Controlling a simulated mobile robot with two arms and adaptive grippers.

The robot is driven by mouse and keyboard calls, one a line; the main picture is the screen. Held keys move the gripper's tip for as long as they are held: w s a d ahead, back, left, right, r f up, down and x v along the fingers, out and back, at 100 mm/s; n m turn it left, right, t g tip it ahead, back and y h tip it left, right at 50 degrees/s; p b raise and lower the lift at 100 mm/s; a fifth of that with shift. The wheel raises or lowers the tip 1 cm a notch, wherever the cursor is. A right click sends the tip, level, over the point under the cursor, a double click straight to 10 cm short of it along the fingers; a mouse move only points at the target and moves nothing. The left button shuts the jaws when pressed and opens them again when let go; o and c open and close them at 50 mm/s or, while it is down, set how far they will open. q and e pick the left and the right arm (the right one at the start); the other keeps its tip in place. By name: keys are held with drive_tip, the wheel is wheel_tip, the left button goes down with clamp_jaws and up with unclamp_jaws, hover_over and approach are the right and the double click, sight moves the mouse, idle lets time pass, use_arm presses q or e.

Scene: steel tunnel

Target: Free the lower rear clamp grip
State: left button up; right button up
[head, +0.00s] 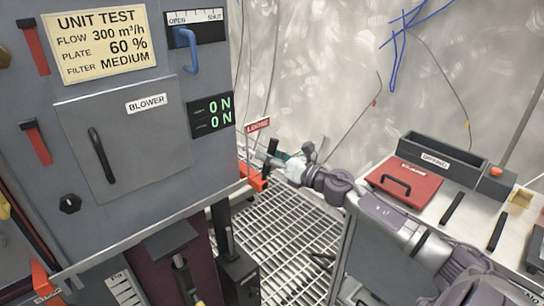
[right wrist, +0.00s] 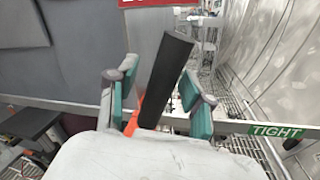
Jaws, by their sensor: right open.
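The lower rear clamp (head: 252,176) is orange and sits at the rear lower corner of the grey cabinet in the head view. Its black grip (head: 272,147) stands up, slightly tilted, beside my right gripper (head: 288,168). In the right wrist view the black grip (right wrist: 166,78) stands between the two teal-padded fingers of my right gripper (right wrist: 157,92). The fingers are open, with a visible gap on each side of the grip. A red LOOSE sign (head: 257,125) is above the clamp, and a green TIGHT sign (right wrist: 277,131) is at the right. My left gripper is out of view.
The cabinet (head: 130,185) carries a blower door, a blue lever (head: 187,50) and ON displays. A side bench holds a red case (head: 404,183) and a drying tray (head: 440,161). Grated floor (head: 290,240) lies between cabinet and bench.

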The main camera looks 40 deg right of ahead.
drive_tip(key=r+v, duration=0.1)
drive_tip(key=v, duration=1.1)
drive_tip(key=shift+f, duration=0.45)
